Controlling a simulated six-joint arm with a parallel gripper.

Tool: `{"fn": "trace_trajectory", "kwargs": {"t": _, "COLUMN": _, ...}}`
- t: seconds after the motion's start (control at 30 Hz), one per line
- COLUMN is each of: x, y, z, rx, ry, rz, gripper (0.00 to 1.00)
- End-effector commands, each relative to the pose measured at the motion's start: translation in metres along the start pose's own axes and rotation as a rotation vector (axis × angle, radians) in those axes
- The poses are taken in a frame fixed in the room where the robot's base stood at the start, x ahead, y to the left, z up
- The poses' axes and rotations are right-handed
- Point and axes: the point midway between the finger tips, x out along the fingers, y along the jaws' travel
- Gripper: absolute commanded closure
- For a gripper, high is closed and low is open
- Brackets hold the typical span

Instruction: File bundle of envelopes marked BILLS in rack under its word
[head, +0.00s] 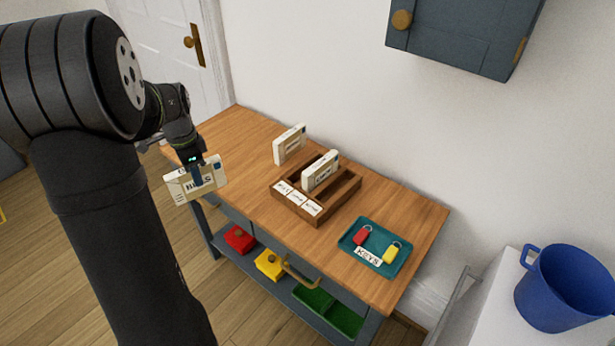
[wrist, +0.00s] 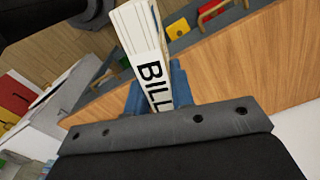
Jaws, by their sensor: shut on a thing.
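Another bundle (head: 321,171) stands in the rack's middle slot. The left and right slots look empty.
A further white bundle (head: 289,144) stands on the table behind the rack. A teal tray (head: 349,233) marked KEYS holds a red and a yellow key tag at right. The wooden tabletop (head: 245,150) is clear left of the rack. A blue-grey cabinet (head: 455,45) hangs above.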

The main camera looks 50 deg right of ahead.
Motion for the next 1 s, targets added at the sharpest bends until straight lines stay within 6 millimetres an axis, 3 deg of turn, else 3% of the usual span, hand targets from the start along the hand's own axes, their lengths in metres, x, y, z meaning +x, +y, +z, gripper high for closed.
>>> {"fn": "trace_trajectory", "kwargs": {"t": 0.03, "x": 0.001, "y": -0.010, "z": 0.022, "rx": -0.102, "ry": 0.000, "rz": 0.001, "gripper": 1.00}}
{"fn": "trace_trajectory", "kwargs": {"t": 0.3, "x": 0.004, "y": -0.043, "z": 0.126, "rx": -0.629, "ry": 0.000, "rz": -0.001, "gripper": 1.00}}
{"fn": "trace_trajectory", "kwargs": {"t": 0.6, "x": 0.006, "y": -0.058, "z": 0.198, "rx": -1.016, "ry": 0.000, "rz": 0.001, "gripper": 1.00}}
{"fn": "trace_trajectory", "kwargs": {"t": 0.83, "x": 0.006, "y": -0.071, "z": 0.216, "rx": -1.194, "ry": 0.001, "rz": -0.001, "gripper": 1.00}}
{"fn": "trace_trajectory", "kwargs": {"t": 1.0, "x": 0.005, "y": -0.088, "z": 0.185, "rx": -1.209, "ry": 0.000, "rz": 0.000, "gripper": 1.00}}
